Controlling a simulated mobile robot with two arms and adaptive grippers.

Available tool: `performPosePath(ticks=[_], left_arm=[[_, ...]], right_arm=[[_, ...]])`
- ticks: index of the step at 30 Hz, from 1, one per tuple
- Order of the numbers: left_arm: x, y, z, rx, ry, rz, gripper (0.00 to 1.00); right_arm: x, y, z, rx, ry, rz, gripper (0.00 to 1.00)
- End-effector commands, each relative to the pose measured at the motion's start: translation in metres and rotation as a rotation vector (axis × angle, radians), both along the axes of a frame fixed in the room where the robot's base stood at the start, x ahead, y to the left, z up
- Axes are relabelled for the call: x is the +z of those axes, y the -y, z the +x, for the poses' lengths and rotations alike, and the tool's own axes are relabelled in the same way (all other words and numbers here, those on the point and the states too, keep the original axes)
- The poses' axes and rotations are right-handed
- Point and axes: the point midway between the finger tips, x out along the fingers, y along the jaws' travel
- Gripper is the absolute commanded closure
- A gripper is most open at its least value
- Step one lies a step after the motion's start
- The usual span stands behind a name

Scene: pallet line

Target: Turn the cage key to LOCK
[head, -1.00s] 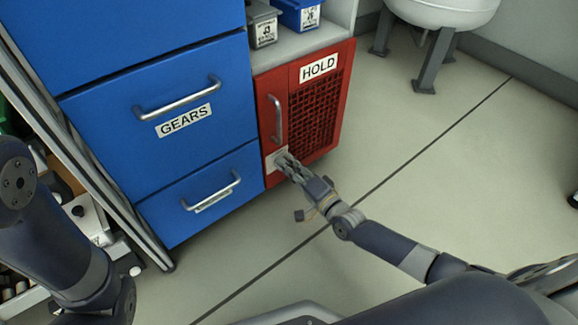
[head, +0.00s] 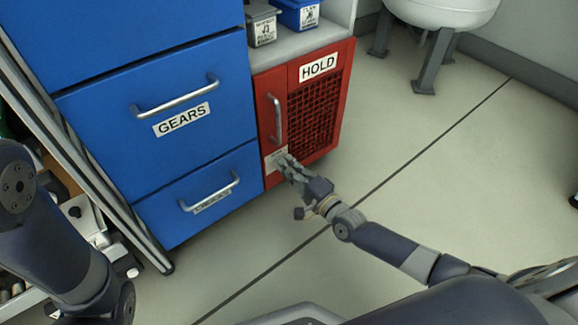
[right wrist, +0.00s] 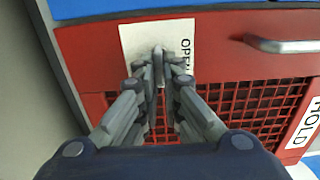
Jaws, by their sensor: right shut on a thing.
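The red cage (head: 318,112) has a mesh door, a HOLD sign (head: 318,67) and a silver handle (head: 275,120). Its key plate (right wrist: 132,42) is white and reads OPEN on one side in the right wrist view; the rest of its lettering is hidden. The key (right wrist: 158,62) stands out from the plate as a grey bar. My right gripper (head: 284,162) is at the plate, low on the cage front, and its fingers are shut on the key. The right gripper also fills the lower right wrist view (right wrist: 159,85). My left gripper is out of the head view; only my left arm shows.
Blue drawers, one labelled GEARS (head: 181,119), stand directly left of the cage. Small grey (head: 262,25) and blue (head: 300,14) bins sit on the shelf above. A white tank (head: 445,10) on grey legs stands behind.

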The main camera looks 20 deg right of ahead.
Motion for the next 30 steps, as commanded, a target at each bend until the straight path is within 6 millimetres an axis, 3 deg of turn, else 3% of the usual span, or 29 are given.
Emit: performPosePath(ticks=[1, 3, 4, 17, 30], left_arm=[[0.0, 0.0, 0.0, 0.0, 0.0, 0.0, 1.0], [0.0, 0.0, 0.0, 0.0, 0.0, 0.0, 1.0], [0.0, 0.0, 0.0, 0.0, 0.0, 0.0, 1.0], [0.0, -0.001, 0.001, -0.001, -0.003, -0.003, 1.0], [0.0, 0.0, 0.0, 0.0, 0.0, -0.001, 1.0]], right_arm=[[-0.001, 0.0, 0.0, 0.0, -0.003, 0.001, 1.0], [-0.001, 0.0, 0.0, 0.0, -0.003, 0.001, 0.78], [-0.001, 0.0, 0.0, 0.0, -0.002, 0.0, 0.73], [-0.001, 0.003, -0.007, 0.0, -0.003, -0.001, 0.73], [-0.002, 0.031, -0.084, 0.0, -0.005, -0.002, 0.73]])
